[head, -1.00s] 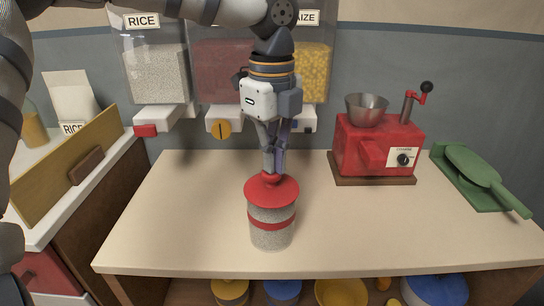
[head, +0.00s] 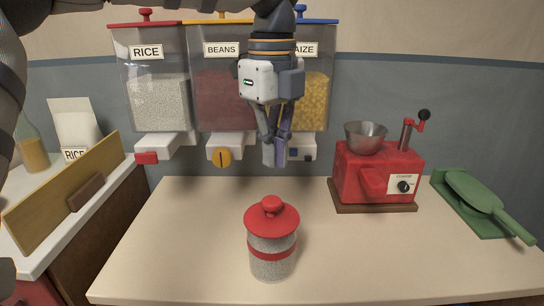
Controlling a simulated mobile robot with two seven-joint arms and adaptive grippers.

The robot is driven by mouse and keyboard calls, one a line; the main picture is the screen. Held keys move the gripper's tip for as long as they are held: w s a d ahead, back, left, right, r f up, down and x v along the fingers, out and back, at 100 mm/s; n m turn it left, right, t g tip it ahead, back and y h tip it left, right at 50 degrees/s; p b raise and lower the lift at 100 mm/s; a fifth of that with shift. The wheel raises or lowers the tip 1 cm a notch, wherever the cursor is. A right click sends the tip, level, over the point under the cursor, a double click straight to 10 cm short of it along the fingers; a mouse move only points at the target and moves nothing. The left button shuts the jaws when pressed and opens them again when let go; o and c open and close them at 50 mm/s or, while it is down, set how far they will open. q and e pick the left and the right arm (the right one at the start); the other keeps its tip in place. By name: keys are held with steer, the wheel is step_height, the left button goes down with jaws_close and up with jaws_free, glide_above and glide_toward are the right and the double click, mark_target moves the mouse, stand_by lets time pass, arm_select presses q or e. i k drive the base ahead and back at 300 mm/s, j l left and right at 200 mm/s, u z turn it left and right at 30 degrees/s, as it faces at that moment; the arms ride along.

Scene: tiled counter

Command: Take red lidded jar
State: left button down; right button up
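The red lidded jar (head: 271,246) stands upright on the counter near its front edge. It has a clear body with grey-white grainy contents, a red band, and a red lid with a round knob. My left gripper (head: 274,157) points down above and behind it in the head view, with a visible space between the fingertips and the knob. The fingers overlap from this angle, so I cannot tell whether they are apart. Nothing shows held in them. My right gripper is not in view.
Wall dispensers for rice (head: 160,100), beans (head: 218,105) and maize (head: 313,100) hang behind my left gripper. A red grinder (head: 375,175) and a green scoop (head: 474,192) stand to the right. The counter (head: 190,235) around the jar is clear.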

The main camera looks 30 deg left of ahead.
mark_target(271, 261)
steer(key=k, duration=1)
